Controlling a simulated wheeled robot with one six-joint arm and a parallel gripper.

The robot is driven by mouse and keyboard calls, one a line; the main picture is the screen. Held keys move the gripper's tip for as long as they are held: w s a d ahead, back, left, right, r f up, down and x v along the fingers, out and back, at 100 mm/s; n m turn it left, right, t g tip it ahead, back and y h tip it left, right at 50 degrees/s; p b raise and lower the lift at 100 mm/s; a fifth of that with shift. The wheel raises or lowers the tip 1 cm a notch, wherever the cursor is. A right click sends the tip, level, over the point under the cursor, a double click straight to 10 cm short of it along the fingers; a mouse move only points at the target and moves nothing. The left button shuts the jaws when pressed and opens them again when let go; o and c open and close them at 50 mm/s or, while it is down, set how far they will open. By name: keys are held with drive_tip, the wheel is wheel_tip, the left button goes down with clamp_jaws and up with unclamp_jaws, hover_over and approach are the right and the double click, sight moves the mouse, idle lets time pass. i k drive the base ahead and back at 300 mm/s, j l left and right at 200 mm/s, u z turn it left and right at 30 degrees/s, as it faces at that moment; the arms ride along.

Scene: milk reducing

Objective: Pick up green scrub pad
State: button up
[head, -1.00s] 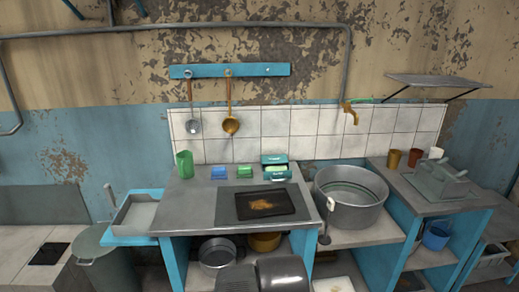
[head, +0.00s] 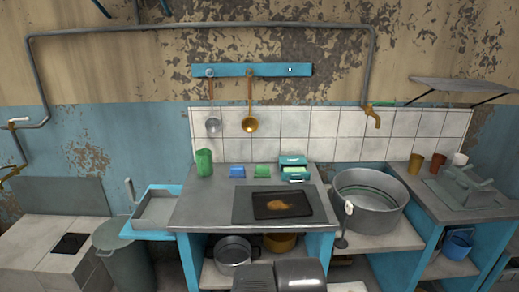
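The green scrub pad (head: 261,171) is a small bright green block at the back of the metal counter (head: 200,207). It sits between a blue pad (head: 237,172) and a teal box (head: 294,177). Nothing covers it in the head view. My gripper's fingers do not show in this view. Only dark rounded parts, likely of my own arm, show at the bottom middle, well in front of the pad.
A tall green container (head: 204,162) stands left of the pads. A dark tray (head: 283,205) with a brown stain lies in front. A large metal pot (head: 369,203) stands to the right. A ladle (head: 250,124) hangs above. The counter's left part is clear.

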sight(261, 171)
drive_tip(key=i+l+u, duration=0.1)
drive_tip(key=i+u, duration=0.2)
drive_tip(key=i+l+u, duration=0.25)
drive_tip(key=i, duration=0.25)
drive_tip(key=i+l+u, duration=0.3)
drive_tip(key=i+j, duration=0.05)
drive_tip(key=i, duration=0.05)
